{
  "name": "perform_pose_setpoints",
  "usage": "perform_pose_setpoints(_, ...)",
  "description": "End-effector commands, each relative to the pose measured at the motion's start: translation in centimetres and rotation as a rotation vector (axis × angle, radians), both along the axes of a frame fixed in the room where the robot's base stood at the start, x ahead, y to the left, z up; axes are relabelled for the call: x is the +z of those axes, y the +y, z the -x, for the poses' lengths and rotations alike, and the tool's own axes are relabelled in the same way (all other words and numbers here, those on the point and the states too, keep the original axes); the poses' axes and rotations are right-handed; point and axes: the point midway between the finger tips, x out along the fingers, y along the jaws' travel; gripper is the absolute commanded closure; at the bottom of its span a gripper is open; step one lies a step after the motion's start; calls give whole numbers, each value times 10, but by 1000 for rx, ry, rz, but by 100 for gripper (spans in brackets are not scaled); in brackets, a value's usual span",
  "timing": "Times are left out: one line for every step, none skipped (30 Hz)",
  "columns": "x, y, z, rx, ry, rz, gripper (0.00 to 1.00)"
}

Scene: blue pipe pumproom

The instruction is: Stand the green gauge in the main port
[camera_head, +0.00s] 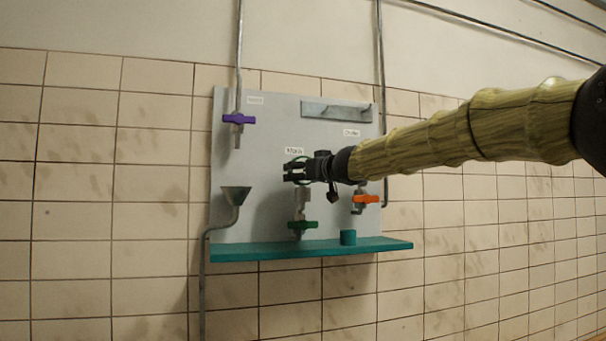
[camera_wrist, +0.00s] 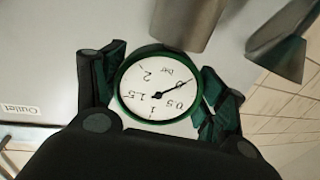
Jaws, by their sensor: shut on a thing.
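The green gauge (camera_wrist: 158,88), a white round dial with a green rim, sits between the two fingers of my gripper (camera_wrist: 160,95), which is shut on it. In the head view my gripper (camera_head: 297,171) is in front of the panel's middle, and only a bit of green rim shows around it. Just below is a grey upright fitting (camera_head: 302,195) above a green-handled valve (camera_head: 303,225), apparently the main port. A metal cylinder (camera_wrist: 186,20) lies close beyond the gauge in the wrist view, which looks upside down. The gauge's stem is hidden, so I cannot tell whether it touches the port.
The grey panel (camera_head: 262,110) carries a purple valve (camera_head: 239,118) at left, an orange valve (camera_head: 366,198) at right and a funnel (camera_head: 235,196) at lower left. A metal rail (camera_head: 335,110) is above.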

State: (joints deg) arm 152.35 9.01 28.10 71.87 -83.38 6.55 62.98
Motion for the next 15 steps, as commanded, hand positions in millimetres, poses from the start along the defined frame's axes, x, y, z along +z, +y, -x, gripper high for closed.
perform_pose_setpoints(0,0,0,0,-1,0,58)
perform_pose_setpoints(0,0,0,0,-1,0,58)
perform_pose_setpoints(0,0,0,0,-1,0,58)
perform_pose_setpoints(0,0,0,0,-1,0,58)
perform_pose_setpoints(0,0,0,0,-1,0,58)
perform_pose_setpoints(0,0,0,0,-1,0,58)
perform_pose_setpoints(0,0,0,0,-1,0,58)
perform_pose_setpoints(0,0,0,0,-1,0,58)
perform_pose_setpoints(0,0,0,0,-1,0,58)
perform_pose_setpoints(0,0,0,0,-1,0,23)
perform_pose_setpoints(0,0,0,0,-1,0,17)
perform_pose_setpoints(0,0,0,0,-1,0,10)
perform_pose_setpoints(0,0,0,0,-1,0,5)
perform_pose_setpoints(0,0,0,0,-1,0,3)
perform_pose_setpoints(0,0,0,0,-1,0,3)
